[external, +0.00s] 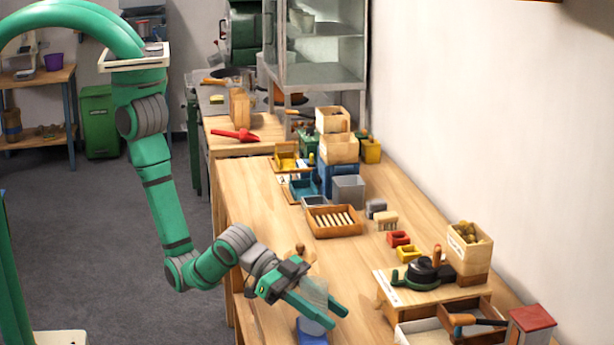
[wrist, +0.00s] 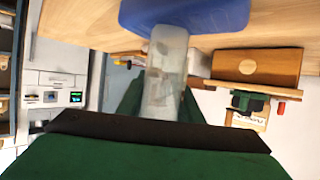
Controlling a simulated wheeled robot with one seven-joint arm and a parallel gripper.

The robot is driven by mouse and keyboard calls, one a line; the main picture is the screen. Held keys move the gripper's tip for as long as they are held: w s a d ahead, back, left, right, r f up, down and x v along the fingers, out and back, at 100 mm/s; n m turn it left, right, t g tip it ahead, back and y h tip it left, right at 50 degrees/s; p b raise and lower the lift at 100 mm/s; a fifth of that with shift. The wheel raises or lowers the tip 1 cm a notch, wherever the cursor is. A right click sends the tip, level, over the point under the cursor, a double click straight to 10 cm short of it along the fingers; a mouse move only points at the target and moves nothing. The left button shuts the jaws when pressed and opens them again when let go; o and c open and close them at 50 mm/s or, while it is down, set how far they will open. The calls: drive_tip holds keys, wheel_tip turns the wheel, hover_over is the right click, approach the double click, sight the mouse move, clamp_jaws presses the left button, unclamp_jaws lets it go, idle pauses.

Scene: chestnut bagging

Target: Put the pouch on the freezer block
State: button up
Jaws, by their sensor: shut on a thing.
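A pale, translucent pouch (external: 314,293) is held between the green fingers of my gripper (external: 338,316), near the front of the workbench. The pouch also shows in the wrist view (wrist: 164,75), running up between the fingers. The blue freezer block (external: 312,335) lies on the bench directly below the pouch. In the wrist view the block (wrist: 185,14) is at the top, and the pouch's far end overlaps it. I cannot tell whether the pouch touches the block. Part of the block is hidden behind the gripper and pouch.
To the right stand a wooden stand with a black device (external: 425,272), an open drawer box (external: 410,335) and a red-topped box (external: 531,320). A slatted wooden tray (external: 335,232) lies farther back. The bench between tray and gripper is mostly clear.

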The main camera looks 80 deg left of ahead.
drive_tip(key=shift+f, duration=0.2)
drive_tip(key=o, duration=1)
drive_tip(key=v, duration=1.2)
